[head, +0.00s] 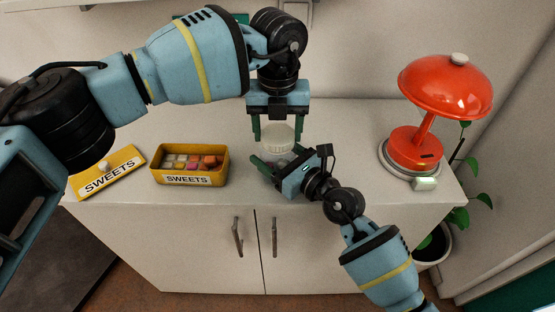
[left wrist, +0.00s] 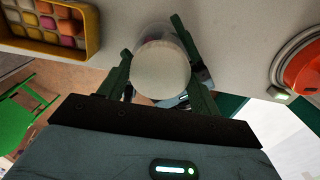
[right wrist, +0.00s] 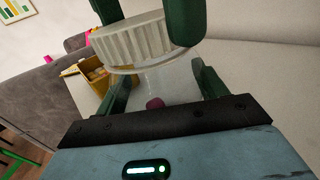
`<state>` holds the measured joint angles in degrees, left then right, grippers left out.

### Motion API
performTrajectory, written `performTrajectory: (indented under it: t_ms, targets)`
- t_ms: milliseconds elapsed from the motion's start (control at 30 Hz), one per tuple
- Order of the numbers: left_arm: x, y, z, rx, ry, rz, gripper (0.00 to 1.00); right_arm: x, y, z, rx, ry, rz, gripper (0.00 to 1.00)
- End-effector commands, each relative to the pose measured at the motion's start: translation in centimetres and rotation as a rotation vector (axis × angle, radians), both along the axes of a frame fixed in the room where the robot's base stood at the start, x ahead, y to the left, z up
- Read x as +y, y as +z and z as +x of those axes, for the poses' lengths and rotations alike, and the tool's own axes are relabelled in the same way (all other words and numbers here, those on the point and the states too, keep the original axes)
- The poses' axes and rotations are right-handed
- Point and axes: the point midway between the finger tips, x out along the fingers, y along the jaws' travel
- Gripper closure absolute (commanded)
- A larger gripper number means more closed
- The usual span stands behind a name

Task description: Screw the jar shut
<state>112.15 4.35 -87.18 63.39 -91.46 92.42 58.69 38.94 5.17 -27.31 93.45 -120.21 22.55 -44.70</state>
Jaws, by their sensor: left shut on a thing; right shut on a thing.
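The white ridged lid (head: 278,136) is between the fingers of my left gripper (head: 278,141), which comes down from above and is shut on it. The lid shows as a pale disc in the left wrist view (left wrist: 161,72). The clear jar (right wrist: 172,82) is upright under the lid, with a small dark red thing inside. My right gripper (head: 268,166) comes in from the front right and is shut on the jar's body. In the right wrist view the lid (right wrist: 132,40) is at the jar's mouth; I cannot tell how tightly it is seated.
An open yellow sweets tin (head: 191,180) full of coloured pieces stands left of the jar. A red lamp (head: 443,85) stands at the right end of the white cabinet top (head: 340,130).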

Motion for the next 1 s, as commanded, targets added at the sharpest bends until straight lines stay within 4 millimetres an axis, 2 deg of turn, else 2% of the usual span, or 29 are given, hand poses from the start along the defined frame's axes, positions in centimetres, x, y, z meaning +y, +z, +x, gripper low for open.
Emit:
performTrajectory:
  t_ms: [167,1000]
  targets:
    - [0.05,-0.01,0.02,0.0,-0.138,0.001,0.64,-0.04,-0.06,0.01,0.002,-0.001,0.001,0.93]
    - [0.03,-0.08,0.07,0.001,-1.474,0.001,0.64,-0.04,-0.06,0.01,0.001,-0.001,0.0,0.93]
